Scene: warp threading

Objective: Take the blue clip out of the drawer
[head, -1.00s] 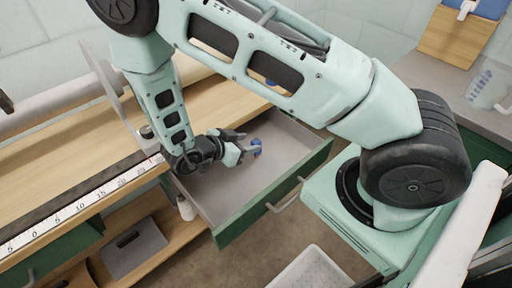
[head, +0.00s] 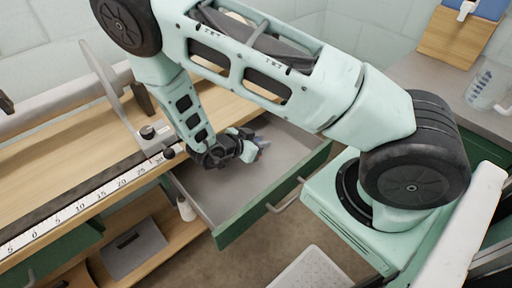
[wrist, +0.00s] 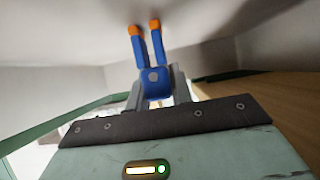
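The blue clip (wrist: 157,82) has two blue prongs with orange tips, pointing away from me in the wrist view. It sits between the grey fingers of my gripper (wrist: 157,95), which close on its sides. In the head view my gripper (head: 256,143) is over the open drawer (head: 225,190), with a little of the blue clip (head: 264,142) showing at the fingertips. The drawer has a grey inside and a green front. I cannot tell the clip's exact height above the drawer floor.
The wooden bench (head: 85,150) with a ruler strip (head: 100,200) lies left of the drawer. A white bottle (head: 186,208) and a grey box (head: 135,250) stand on the shelf below. A pale tray (head: 312,270) is at the bottom. The drawer floor around the gripper looks clear.

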